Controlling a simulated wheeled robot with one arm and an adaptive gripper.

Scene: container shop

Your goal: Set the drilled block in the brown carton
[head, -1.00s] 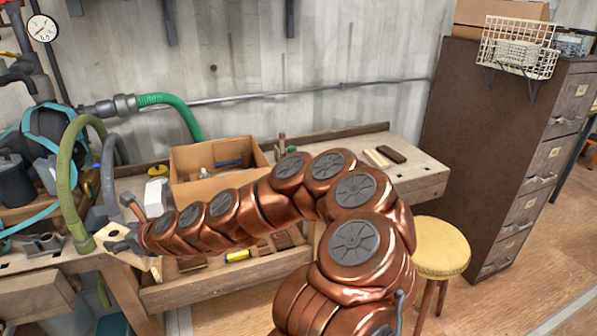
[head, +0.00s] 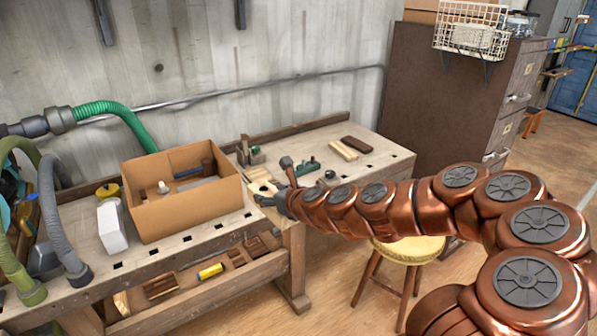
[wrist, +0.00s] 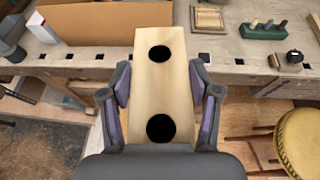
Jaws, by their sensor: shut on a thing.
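The drilled block (wrist: 160,98) is pale wood with two dark round holes. My gripper (wrist: 160,95) is shut on it, one finger on each long side, in the wrist view. In the head view my gripper (head: 274,198) is just right of the brown carton, and the block (head: 262,188) is only partly visible there. The brown carton (head: 192,212) stands open on the workbench and holds a few items, among them a white one and a blue one. Its near wall (wrist: 88,34) shows at the upper left of the wrist view, beyond the block.
A white box (head: 112,227) stands left of the carton on the workbench (head: 205,240). A green plane (head: 308,167) and wood pieces (head: 356,147) lie to the right. A yellow stool (head: 408,249) stands in front. Hoses hang at the left.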

